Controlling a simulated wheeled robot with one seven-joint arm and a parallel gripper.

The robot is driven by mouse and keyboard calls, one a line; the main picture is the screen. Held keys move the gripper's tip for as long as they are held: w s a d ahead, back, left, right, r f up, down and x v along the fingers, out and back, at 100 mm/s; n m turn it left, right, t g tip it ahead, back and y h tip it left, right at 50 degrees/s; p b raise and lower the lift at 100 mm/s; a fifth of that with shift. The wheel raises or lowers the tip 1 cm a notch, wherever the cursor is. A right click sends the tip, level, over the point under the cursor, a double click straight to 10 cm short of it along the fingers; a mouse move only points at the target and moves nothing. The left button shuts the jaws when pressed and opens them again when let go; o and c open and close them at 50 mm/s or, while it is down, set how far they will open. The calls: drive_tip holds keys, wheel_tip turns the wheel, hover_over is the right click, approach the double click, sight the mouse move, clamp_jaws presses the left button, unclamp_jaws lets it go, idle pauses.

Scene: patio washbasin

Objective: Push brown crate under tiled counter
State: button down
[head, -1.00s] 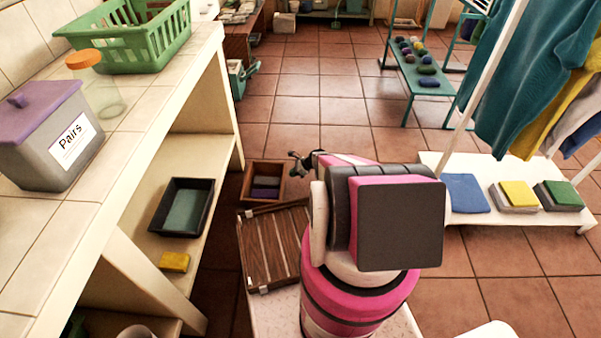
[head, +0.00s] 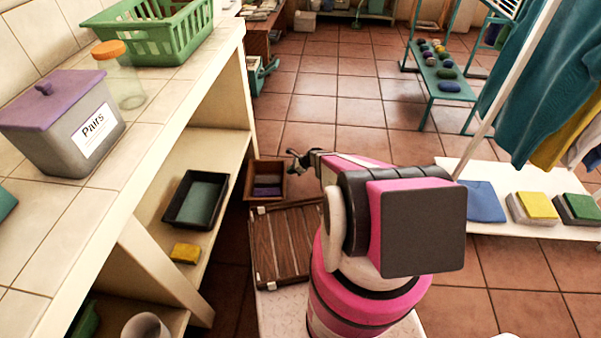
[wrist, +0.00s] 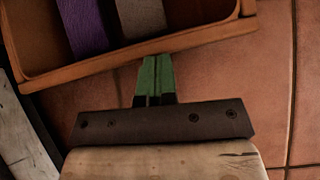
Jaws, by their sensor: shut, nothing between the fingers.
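The brown crate (head: 265,197) stands on the floor close beside the far leg of the tiled counter (head: 128,170), at the counter's right side. It is a low open box holding a purple item (head: 267,187) and a grey one. My gripper (head: 296,155) is at the crate's far right corner in the head view; its fingers are small there. In the wrist view the green fingertips (wrist: 155,62) are together and empty, right at the crate's near wall (wrist: 95,66). Contact is hard to confirm. The purple item shows there too (wrist: 84,25).
A black tray (head: 167,210) and a yellow sponge (head: 185,253) lie on the counter's lower shelf. A white low bench (head: 500,222) stands right. Open tiled floor lies beyond the crate.

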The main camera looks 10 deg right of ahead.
drive_tip(key=w+a, duration=0.2)
drive_tip(key=a, duration=0.5)
drive_tip(key=w+a, duration=0.2)
drive_tip(key=a, duration=0.6)
drive_tip(key=shift+w, duration=0.3)
drive_tip(key=shift+d, duration=0.1)
